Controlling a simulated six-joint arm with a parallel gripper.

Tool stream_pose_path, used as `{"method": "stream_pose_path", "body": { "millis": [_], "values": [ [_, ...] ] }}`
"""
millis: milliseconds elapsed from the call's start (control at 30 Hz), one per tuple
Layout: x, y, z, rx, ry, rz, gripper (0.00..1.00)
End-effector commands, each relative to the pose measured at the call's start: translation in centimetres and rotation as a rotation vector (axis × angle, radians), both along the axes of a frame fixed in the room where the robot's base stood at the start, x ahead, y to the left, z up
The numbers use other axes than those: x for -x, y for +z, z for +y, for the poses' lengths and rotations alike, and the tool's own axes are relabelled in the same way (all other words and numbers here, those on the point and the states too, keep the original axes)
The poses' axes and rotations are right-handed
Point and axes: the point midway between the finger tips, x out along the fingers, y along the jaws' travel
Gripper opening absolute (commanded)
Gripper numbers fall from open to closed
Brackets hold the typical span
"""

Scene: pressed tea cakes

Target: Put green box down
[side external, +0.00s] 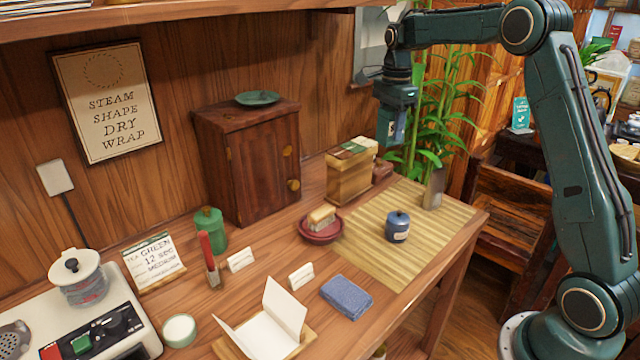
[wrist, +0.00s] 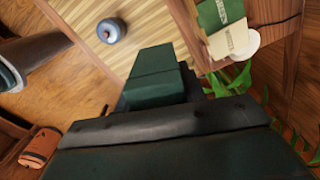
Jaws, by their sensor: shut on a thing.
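My gripper (side external: 391,128) hangs in the air above the back right of the table, over the bamboo mat (side external: 375,245) side and near the plant. It is shut on a dark green box (wrist: 155,75), which sticks out ahead of the wrist in the wrist view. In the side view the box is small and mostly hidden by the gripper, and its underside is clear of the table. A wooden holder (side external: 345,183) with green and cream labelled packs stands below and left of my gripper; the green pack (wrist: 222,12) also shows in the wrist view.
A blue lidded jar (side external: 398,226) stands on the mat. A red dish (side external: 321,229) with a small block sits left of it. A dark cabinet (side external: 250,160) stands behind, and a bamboo plant (side external: 435,130) rises close beside my gripper. The mat's front part is bare.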

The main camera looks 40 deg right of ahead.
Motion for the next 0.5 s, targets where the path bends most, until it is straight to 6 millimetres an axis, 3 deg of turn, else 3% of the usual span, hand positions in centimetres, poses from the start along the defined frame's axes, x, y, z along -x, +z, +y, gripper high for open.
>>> {"method": "stream_pose_path", "body": {
  "millis": [267, 500],
  "values": [
    [1.9, 0.8, 3.8, 0.001, 0.059, -0.002, 0.16],
    [5.2, 1.3, 8.5, 0.0, 0.136, -0.002, 0.16]
  ]
}}
